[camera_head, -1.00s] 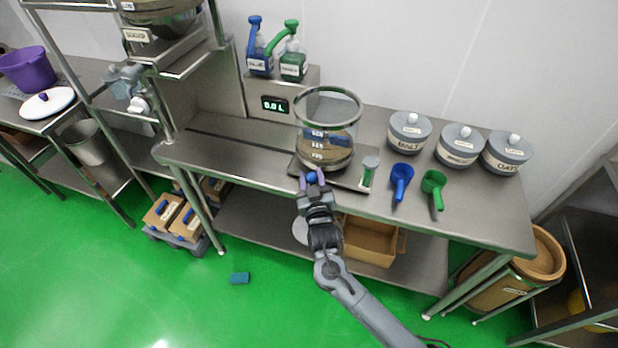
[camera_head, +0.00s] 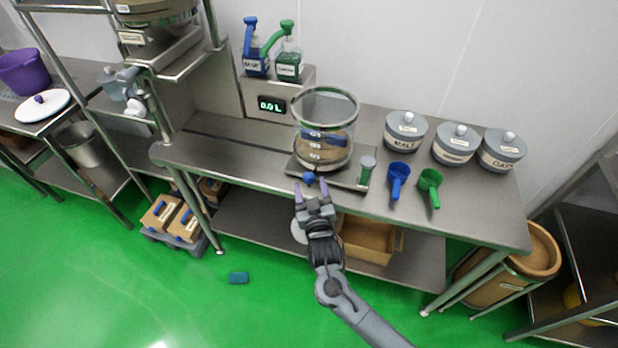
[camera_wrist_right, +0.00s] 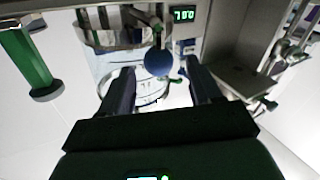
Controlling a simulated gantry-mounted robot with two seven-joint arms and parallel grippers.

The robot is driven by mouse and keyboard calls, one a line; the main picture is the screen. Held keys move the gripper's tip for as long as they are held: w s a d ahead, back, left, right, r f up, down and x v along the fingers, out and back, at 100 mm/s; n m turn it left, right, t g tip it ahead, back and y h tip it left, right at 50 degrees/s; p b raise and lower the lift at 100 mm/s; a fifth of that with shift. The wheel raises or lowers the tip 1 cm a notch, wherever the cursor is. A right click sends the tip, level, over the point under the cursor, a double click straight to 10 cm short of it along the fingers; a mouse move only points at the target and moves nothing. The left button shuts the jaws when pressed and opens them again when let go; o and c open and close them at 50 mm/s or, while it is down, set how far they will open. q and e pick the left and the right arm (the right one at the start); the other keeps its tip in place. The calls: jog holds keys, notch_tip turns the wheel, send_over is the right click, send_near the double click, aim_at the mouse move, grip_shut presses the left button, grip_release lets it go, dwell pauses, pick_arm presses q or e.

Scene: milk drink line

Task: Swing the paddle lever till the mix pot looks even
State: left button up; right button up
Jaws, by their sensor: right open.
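The mix pot (camera_head: 325,133) is a clear cylinder on a metal base on the bench, with brown contents low inside and a blue paddle part showing through its wall. A blue ball knob (camera_head: 309,178) sits at the front of the base; it also shows in the right wrist view (camera_wrist_right: 159,62). My right gripper (camera_head: 311,187) is open, its fingertips on either side of the knob and slightly short of it, with a gap to each finger. In the right wrist view the fingers (camera_wrist_right: 160,85) stand apart below the knob. My left gripper is not in view.
A green-handled part (camera_head: 366,170) stands right of the pot. Blue (camera_head: 397,178) and green (camera_head: 430,185) scoops lie further right, before several lidded grey canisters (camera_head: 406,131). The bench left of the pot is clear.

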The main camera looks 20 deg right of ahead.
jog(key=v, duration=0.6)
jog(key=shift+s+p, duration=0.4)
jog(key=shift+a, duration=0.15)
jog(key=s+d+f+g+y, duration=0.1)
jog(key=s+d+f+g, duration=0.25)
jog(key=s+f, duration=0.55)
jog(key=s+a+n+g+y, duration=0.3)
jog(key=s+g, duration=0.7)
jog(key=s, duration=0.9)
notch_tip(320, 180, up, 35)
jog(key=d+p, duration=0.1)
jog(key=p, duration=3.3)
jog(key=shift+s+r+y, duration=0.2)
jog(key=shift+s+y, duration=0.15)
jog(key=shift+y, duration=0.05)
